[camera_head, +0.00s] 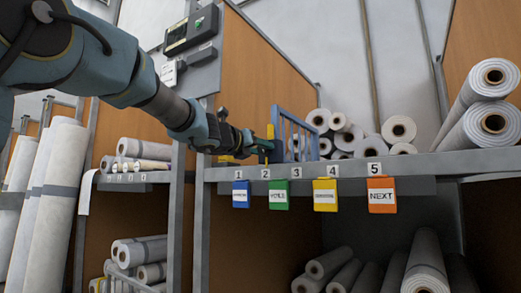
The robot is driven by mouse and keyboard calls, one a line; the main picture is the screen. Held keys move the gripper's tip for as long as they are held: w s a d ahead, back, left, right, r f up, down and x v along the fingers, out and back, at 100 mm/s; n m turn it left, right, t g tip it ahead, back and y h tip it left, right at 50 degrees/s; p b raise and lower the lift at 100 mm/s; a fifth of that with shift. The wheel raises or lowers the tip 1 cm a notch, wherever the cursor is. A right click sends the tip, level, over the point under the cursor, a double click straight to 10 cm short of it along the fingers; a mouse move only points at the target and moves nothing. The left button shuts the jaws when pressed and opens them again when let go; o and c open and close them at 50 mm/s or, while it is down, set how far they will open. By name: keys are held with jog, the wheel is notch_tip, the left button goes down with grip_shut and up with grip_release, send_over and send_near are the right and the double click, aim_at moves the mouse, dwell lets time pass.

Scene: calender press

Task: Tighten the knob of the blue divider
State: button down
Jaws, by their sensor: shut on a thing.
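The blue divider (298,138) is an upright barred frame standing on the shelf near its left end. My gripper (266,148) reaches in from the left and is at the front lower edge of the divider, just above the shelf edge. It is shut on the divider's knob, which is small and mostly hidden by the fingers.
The grey shelf edge (420,163) carries number labels, with blue (240,195), green (279,195), yellow (325,195) and orange (382,195) cards hanging below. Several rolls (398,129) lie right of the divider. A grey post (202,215) and control box (191,30) stand close to my arm.

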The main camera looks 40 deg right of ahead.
jog(key=shift+c, duration=1.9)
grip_release()
jog(key=shift+a, duration=0.1)
jog(key=v, duration=1)
jog(key=shift+a, duration=0.3)
jog(key=shift+f, duration=0.1)
